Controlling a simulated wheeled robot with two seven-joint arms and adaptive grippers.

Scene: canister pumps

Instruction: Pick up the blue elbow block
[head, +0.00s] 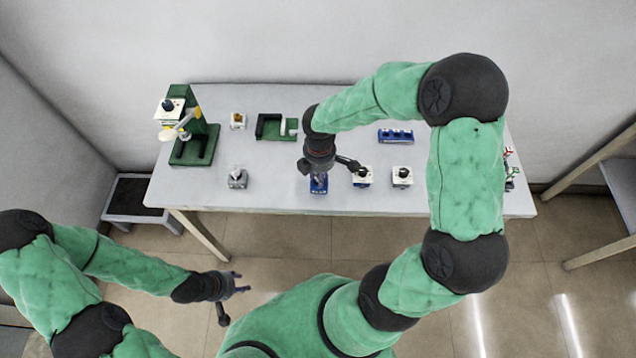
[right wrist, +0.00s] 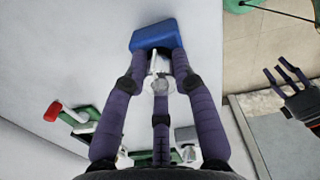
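The blue elbow block (head: 318,188) sits near the front edge of the table (head: 275,196), below my right gripper (head: 318,178). In the right wrist view the blue block (right wrist: 155,33) lies just past my right fingertips (right wrist: 160,62). A pale metal fitting (right wrist: 160,84) shows between the spread fingers. The fingers look open around this fitting, with small gaps; contact is hard to judge. My left gripper (head: 238,284) is open and empty, low in front of the table.
Two white blocks with black knobs (head: 362,178) (head: 402,177) stand right of the blue block. A grey block (head: 238,179) stands to the left. A green fixture (head: 190,155), a green tray (head: 262,133) and a blue rack (head: 395,136) are further back.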

